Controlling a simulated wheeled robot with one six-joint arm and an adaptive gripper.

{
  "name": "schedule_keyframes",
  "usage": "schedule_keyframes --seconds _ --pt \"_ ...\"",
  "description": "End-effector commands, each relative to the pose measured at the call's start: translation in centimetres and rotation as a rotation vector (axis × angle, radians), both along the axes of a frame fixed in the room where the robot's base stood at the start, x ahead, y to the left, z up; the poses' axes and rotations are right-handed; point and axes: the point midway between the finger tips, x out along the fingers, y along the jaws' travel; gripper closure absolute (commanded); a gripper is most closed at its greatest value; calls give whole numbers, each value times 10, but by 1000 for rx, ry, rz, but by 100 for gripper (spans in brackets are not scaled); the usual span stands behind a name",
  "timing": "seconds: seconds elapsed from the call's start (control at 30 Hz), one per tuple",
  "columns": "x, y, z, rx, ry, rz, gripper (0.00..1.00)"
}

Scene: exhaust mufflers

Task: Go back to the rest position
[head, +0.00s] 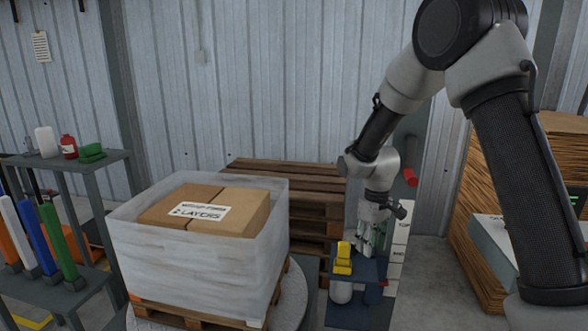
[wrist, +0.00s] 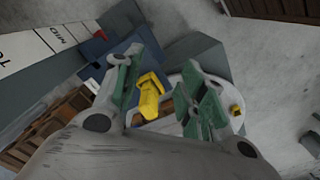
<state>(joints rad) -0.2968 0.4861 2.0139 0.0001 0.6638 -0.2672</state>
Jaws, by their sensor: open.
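My gripper (head: 371,242) is at the lower right of the head view, pointing down over a small blue stand (head: 370,270). In the wrist view my gripper (wrist: 168,88) is open, with green pads on both fingers and a wide gap between them. A yellow object (wrist: 150,96) shows in that gap, and I cannot tell its exact distance from the fingers. In the head view the yellow object (head: 344,258) is upright on the left of the stand, beside the gripper. Nothing appears held.
A wrapped box load (head: 190,255) on a pallet stands left of the stand. Stacked wooden pallets (head: 285,175) are behind. A shelf (head: 80,163) with bottles is at far left. Cardboard stacks (head: 480,210) are at right. A white board marked MID (wrist: 45,45) is close by the stand.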

Motion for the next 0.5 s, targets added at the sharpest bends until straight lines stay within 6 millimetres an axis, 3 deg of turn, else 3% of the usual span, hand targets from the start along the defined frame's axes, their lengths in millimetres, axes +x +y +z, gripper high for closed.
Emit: schedule_keyframes --seconds 0.27,0.5 --pt "-42 -13 -4 -37 102 -71 59" --pt "-82 -32 32 -49 126 -151 59"
